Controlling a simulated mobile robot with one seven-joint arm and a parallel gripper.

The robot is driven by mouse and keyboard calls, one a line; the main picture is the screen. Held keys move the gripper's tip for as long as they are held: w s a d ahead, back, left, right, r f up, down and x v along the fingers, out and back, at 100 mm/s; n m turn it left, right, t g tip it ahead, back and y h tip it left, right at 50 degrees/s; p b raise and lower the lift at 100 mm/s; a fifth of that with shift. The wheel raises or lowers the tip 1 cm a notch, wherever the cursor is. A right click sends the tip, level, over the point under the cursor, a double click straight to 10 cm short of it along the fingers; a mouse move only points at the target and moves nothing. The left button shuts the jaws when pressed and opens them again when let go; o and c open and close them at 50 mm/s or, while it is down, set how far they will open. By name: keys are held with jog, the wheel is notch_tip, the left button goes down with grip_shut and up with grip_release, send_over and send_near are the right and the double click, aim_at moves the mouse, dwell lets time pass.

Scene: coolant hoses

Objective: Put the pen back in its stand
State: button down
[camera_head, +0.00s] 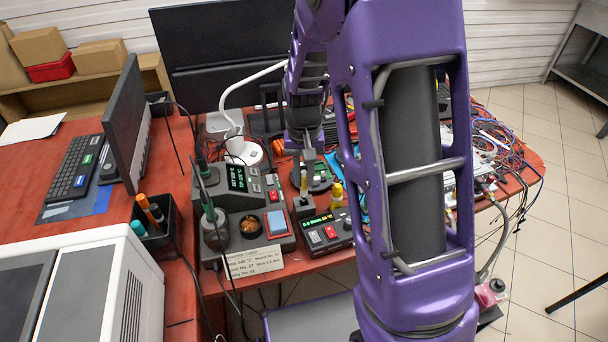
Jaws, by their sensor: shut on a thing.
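My gripper (309,156) points down over the workbench, in the middle of the picture. It is shut on what looks like the pen (303,181), a thin upright piece with a yellow part, small and partly hidden by the gripper. Below the pen is a small dark stand (304,208), beside a control box (327,231) with a green display. I cannot tell whether the pen's tip touches the stand or hangs above it.
A soldering station (243,180) and a holder with a green-handled iron (214,228) stand left of the gripper. A yellow bottle (337,194) is close on the right. A card (254,262) lies at the front edge. Cables (495,140) crowd the right side.

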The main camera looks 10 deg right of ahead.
aim_at(304, 195)
jog(key=shift+f+b, duration=0.75)
jog(key=shift+f, duration=0.55)
jog(key=shift+f+b, duration=0.8)
jog(key=shift+f, duration=0.3)
jog(key=shift+f, duration=0.1)
jog(key=shift+c, duration=0.7)
grip_release()
jog(key=shift+r+p, duration=2.1)
jog(key=shift+r, duration=0.7)
